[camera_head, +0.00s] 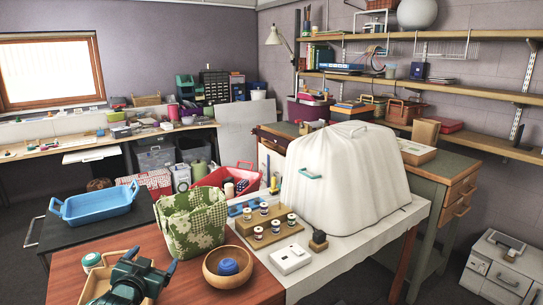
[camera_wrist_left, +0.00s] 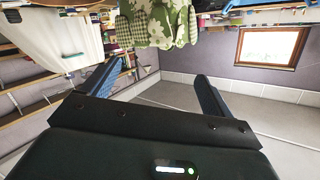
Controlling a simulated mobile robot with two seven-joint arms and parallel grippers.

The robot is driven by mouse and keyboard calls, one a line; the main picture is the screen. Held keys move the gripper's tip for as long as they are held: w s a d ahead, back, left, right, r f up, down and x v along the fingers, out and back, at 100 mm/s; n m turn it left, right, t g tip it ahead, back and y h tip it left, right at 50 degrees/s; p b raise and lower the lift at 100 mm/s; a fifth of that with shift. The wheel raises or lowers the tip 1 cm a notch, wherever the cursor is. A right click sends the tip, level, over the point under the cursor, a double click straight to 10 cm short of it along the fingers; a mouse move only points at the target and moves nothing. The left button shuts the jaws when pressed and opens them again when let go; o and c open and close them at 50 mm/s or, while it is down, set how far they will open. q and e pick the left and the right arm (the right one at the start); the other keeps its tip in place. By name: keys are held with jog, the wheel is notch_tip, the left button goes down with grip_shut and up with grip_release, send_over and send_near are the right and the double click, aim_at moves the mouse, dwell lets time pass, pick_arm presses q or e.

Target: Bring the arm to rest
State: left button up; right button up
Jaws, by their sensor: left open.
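My left gripper (camera_head: 152,259) is low at the left of the head view, above the near end of the red-brown table. Its two blue fingers are spread apart with nothing between them, as the left wrist view (camera_wrist_left: 155,70) also shows. A green floral fabric bag (camera_head: 192,222) stands on the table beyond it. A wooden bowl (camera_head: 212,278) with a blue ball (camera_head: 228,267) in it stands to its right. My right gripper is not in view.
A blue tray (camera_head: 95,207) sits on a dark table (camera_head: 60,237) at the left. Right of the bowl are a wooden spool rack (camera_head: 270,238), a white box (camera_head: 291,259) and a large white cover (camera_head: 345,180). Bare red-brown tabletop (camera_head: 165,252) shows between basket and bowl.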

pick_arm(q)
jog(key=s+d+f+g+h, duration=0.2)
jog(key=s+d+f, duration=0.6)
jog(key=s+f, duration=0.4)
jog(key=s+d+f+g, duration=0.1)
jog(key=s+d+f, duration=0.1)
jog(key=s, duration=0.8)
jog(key=s+d+f+g+h, duration=0.1)
jog(key=s+d, duration=0.4)
jog(key=s, duration=0.6)
jog(key=shift+d+f+g+h, duration=0.3)
jog(key=shift+f+g, duration=0.15)
jog(key=shift+g, duration=0.15)
jog(key=shift+s, duration=0.15)
